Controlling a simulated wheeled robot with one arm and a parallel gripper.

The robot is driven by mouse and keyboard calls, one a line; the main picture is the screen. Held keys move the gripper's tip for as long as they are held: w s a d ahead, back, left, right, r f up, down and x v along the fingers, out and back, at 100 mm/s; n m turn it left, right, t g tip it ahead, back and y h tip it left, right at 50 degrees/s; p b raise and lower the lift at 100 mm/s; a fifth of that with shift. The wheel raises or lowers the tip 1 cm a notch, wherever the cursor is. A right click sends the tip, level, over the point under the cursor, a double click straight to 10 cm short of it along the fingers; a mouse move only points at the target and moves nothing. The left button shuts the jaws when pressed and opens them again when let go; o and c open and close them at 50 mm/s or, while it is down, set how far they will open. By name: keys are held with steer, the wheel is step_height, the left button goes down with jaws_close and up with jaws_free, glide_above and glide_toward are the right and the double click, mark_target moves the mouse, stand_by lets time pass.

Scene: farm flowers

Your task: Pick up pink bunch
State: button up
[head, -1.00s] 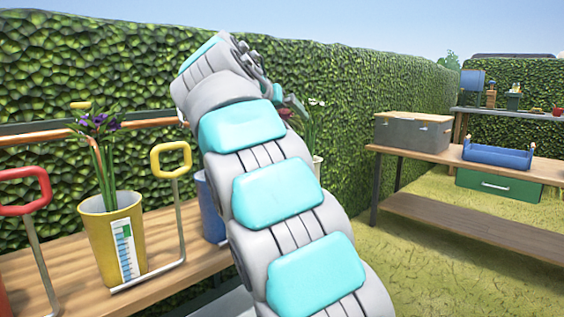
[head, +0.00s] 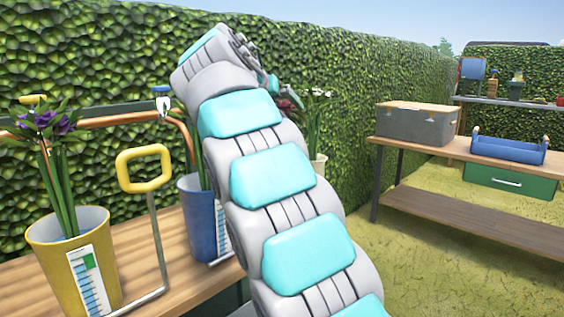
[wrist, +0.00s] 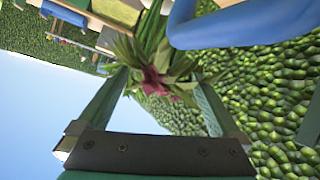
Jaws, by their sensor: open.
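The pink bunch (wrist: 156,82), with dark pink blooms and long green leaves, shows in the wrist view between the two fingers of my gripper (wrist: 162,78). The fingers are spread apart, with the blooms toward the palm and the stems running away from it. I cannot tell whether either finger touches the leaves. In the head view my arm hides most of the bunch; a bit of dark pink bloom (head: 290,97) shows right of the arm's upper end. My gripper is mostly hidden there.
A yellow pot (head: 78,262) with purple flowers and a blue pot (head: 200,212) stand on the left bench (head: 140,245). A yellow handle (head: 143,154) rises between them. White flowers (head: 316,112) stand behind my arm. Another bench (head: 470,150) holds boxes; a hedge runs behind.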

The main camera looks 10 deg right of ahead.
steer(key=x, duration=0.5)
steer(key=shift+w+d+f, duration=0.1)
steer(key=shift+w, duration=0.2)
steer(key=shift+c, duration=0.2)
jaws_close()
stand_by(0.4)
